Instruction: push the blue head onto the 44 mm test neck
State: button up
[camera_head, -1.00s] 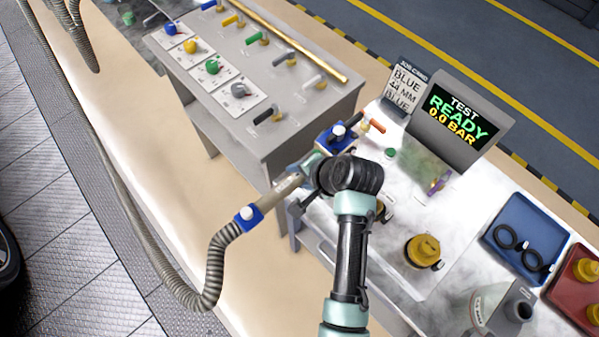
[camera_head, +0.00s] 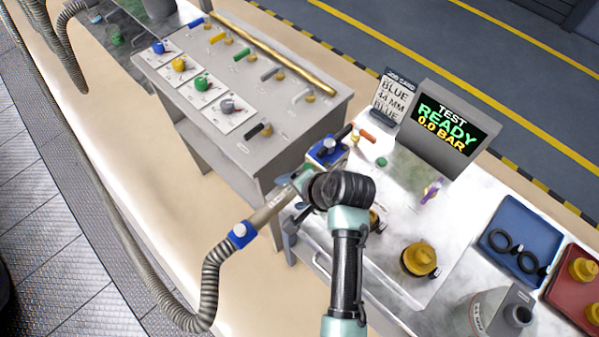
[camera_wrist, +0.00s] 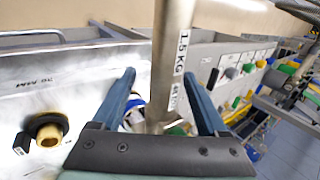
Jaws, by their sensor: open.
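The blue head (camera_head: 328,151), with a pale knob and a dark lever, is at the upper end of the metal filling pipe, at the bench's left edge. The pipe (camera_head: 268,207) leads down to a blue collar and the hose. My gripper (camera_head: 303,181) is at the pipe just below the head. In the wrist view the pipe (camera_wrist: 172,60), marked 1.5 KG, passes between my open fingers (camera_wrist: 160,95), with gaps beside it. The head is mostly hidden there. I cannot make out the 44 mm test neck or whether the head touches it.
A yellow-and-black neck (camera_head: 419,260) stands on the bench plate. The test screen (camera_head: 444,120) reads READY, 0.0 BAR. The job card (camera_head: 392,97) reads BLUE, 44 MM, BLUE. A blue tray (camera_head: 517,245) holds black rings. The grey hose (camera_head: 208,275) hangs left of the bench.

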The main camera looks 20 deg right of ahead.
jog(key=b+v, duration=0.1)
jog(key=v, duration=1.2)
jog(key=shift+w, duration=0.1)
